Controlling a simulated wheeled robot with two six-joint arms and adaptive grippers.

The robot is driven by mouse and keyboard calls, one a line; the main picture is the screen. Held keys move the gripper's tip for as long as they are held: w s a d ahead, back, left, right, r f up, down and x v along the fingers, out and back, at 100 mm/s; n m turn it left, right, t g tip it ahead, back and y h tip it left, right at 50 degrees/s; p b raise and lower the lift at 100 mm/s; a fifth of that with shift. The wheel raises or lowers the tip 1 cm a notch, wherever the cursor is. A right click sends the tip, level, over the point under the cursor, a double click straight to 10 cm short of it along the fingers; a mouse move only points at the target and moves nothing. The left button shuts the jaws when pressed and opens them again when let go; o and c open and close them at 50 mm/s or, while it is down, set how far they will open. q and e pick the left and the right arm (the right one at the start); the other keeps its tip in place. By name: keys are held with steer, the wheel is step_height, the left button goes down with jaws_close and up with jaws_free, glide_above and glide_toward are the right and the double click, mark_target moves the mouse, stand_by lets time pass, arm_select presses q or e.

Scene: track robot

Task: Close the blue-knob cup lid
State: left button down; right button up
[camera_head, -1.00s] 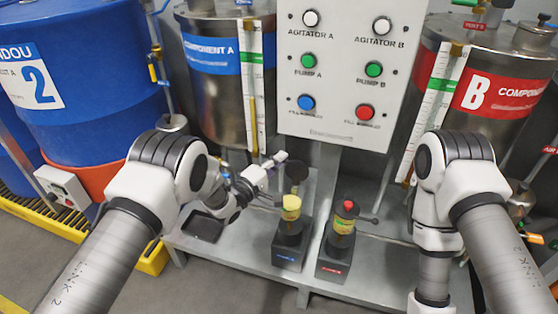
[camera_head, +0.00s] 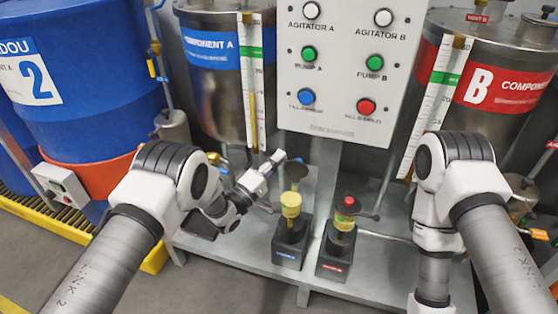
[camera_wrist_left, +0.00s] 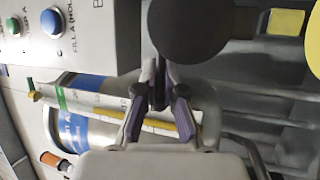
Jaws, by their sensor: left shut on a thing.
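The left cup (camera_head: 290,224) has a yellow upper part and stands on a dark block with a blue label. Its dark round lid (camera_head: 296,170) stands raised behind the cup opening; I cannot make out a blue knob. In the left wrist view the lid (camera_wrist_left: 190,25) is a large dark disc just beyond the fingertips. My left gripper (camera_head: 278,158) is at the lid's upper left edge. In the left wrist view its purple-padded fingers (camera_wrist_left: 158,92) are closed on a small dark part by the lid, probably its knob. My right gripper is out of view.
The cup with a red knob (camera_head: 349,201) stands to the right on a block with a red label, its lid down. The control panel (camera_head: 340,70) is behind. Metal tanks stand either side, and a blue drum (camera_head: 80,100) is at left.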

arm_select(q)
steer(key=shift+s+a+f+m+t+h+b, duration=0.2)
steer(key=shift+s+a+m+t+h+b, duration=0.2)
steer(key=shift+s+m+h+b, duration=0.5)
steer(key=shift+s+a+f+m+t+h+b, duration=0.2)
steer(key=shift+m+t+h+b, duration=0.3)
steer(key=shift+h+b, duration=0.65)
steer(key=shift+r, duration=0.1)
